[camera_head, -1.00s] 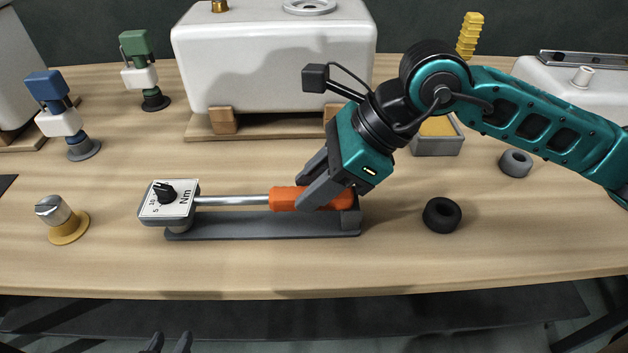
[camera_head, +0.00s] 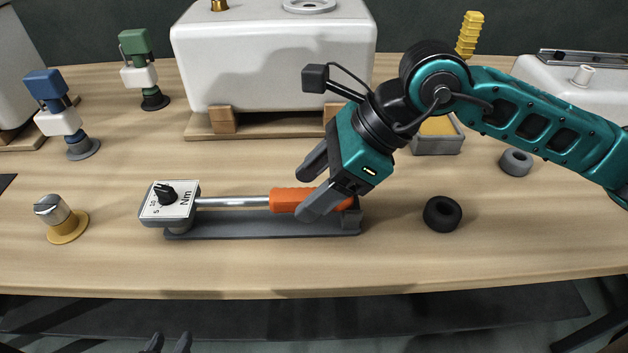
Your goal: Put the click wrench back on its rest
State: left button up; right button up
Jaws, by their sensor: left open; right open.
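The click wrench has a square head with a black dial and "Nm" marking, a shiny shaft (camera_head: 233,202) and an orange handle (camera_head: 285,200). It lies lengthwise along its dark grey rest (camera_head: 250,226), with its head at the left end and its handle at the right. My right gripper (camera_head: 312,190) is open, its two fingers apart at the handle, which shows between them; part of the handle is hidden behind the fingers. I cannot tell whether the fingers touch it. My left gripper (camera_head: 167,342) is open at the bottom edge, only its fingertips in view, away from the wrench.
A black ring (camera_head: 442,214) lies right of the rest, and a grey ring (camera_head: 516,162) farther right. A silver knob on a yellow base (camera_head: 62,220) stands at left. A white tank (camera_head: 275,60) stands behind. The table front is clear.

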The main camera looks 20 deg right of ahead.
jog(key=shift+r, duration=0.1)
dwell(0.3)
pick_arm(q)
jog(key=shift+r+p, duration=2)
jog(key=shift+p, duration=0.05)
pick_arm(e)
jog(key=shift+r, duration=3.45)
pick_arm(q)
jog(key=r, duration=0.2)
jog(key=d+p, duration=0.1)
jog(key=shift+w+d+r, duration=0.1)
jog(key=shift+w+r, duration=0.2)
jog(key=shift+r, duration=0.1)
pick_arm(e)
jog(key=v, duration=1.3)
jog(key=shift+a, duration=0.1)
